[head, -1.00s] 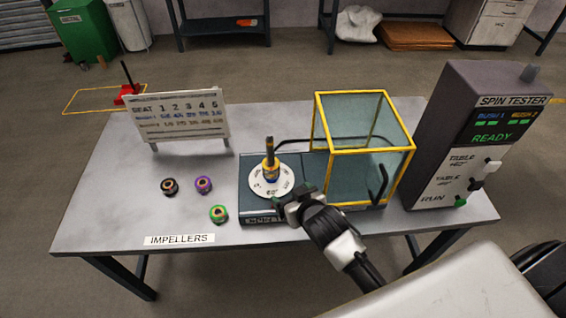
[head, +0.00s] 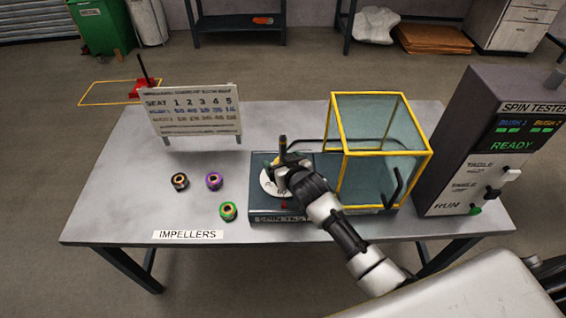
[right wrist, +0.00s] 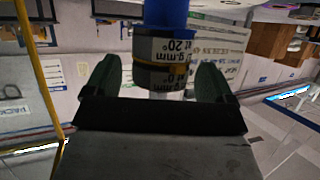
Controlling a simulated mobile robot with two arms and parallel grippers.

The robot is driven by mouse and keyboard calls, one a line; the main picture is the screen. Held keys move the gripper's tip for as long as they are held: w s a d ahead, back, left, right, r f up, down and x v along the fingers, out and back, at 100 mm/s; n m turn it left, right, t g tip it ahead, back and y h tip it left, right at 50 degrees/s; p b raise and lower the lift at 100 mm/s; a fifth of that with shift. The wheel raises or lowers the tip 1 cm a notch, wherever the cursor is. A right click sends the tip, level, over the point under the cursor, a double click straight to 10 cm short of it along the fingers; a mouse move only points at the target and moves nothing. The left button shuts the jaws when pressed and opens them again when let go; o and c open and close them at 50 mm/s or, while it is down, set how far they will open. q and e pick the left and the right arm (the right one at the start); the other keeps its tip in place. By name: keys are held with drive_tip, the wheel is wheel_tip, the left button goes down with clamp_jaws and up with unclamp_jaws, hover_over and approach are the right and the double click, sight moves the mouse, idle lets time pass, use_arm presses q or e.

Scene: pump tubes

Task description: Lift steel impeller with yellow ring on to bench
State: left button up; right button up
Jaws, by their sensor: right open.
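A dark post (head: 283,146) stands upright on the white dial disc (head: 268,186) of the spin tester's dark base (head: 320,205). In the right wrist view a grey, lettered cylinder (right wrist: 160,48) with a thin yellow band stands between my fingers, with a blue part (right wrist: 165,14) adjoining it. It looks like the steel impeller with the yellow ring on the post. My right gripper (head: 286,168) is open at the post and hides much of it; in the right wrist view its fingers (right wrist: 158,68) flank the cylinder with gaps. My left gripper is out of view.
A yellow-framed guard (head: 385,150) and the control box (head: 490,140) stand at right. The bench's left side is clear.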

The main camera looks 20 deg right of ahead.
drive_tip(key=shift+w+f, duration=0.1)
drive_tip(key=shift+w, duration=0.05)
drive_tip(key=shift+c, duration=0.2)
drive_tip(key=c, duration=1.2)
drive_tip(key=shift+r+p, duration=0.7)
drive_tip(key=shift+p, duration=0.05)
drive_tip(key=shift+r+p, duration=7.55)
drive_tip(key=shift+p, duration=0.05)
